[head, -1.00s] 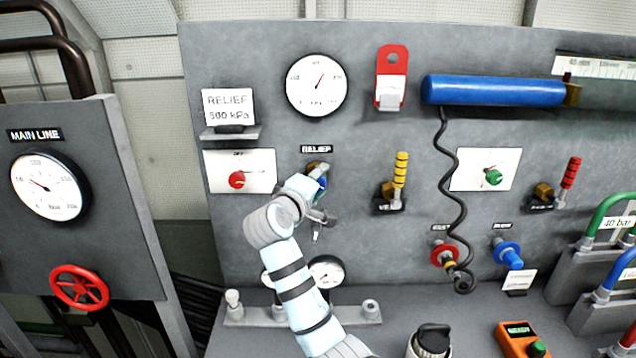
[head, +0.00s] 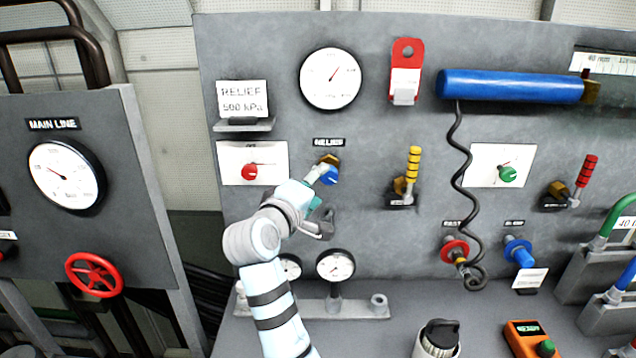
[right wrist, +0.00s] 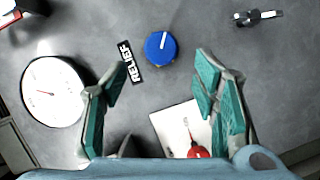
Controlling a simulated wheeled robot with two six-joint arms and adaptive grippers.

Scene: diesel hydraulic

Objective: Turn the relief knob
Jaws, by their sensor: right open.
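The relief knob (head: 328,173) is blue on a brass body, on the grey panel just under the black RELIEF label (head: 328,142). In the right wrist view the blue knob (right wrist: 160,48) shows its round face with a white pointer line, beside the label (right wrist: 130,67). My right gripper (head: 320,202) is open in front of the panel, just below and partly overlapping the knob in the head view. In the right wrist view its open fingers (right wrist: 160,78) are empty, and the knob appears beyond their tips, apart from them. My left gripper is not in view.
A red knob (head: 250,172) on a white plate is left of the relief knob. A round gauge (head: 331,79) is above. A yellow-handled valve (head: 412,165) is to the right. Small gauges (head: 335,266) on a rail stand below my right gripper.

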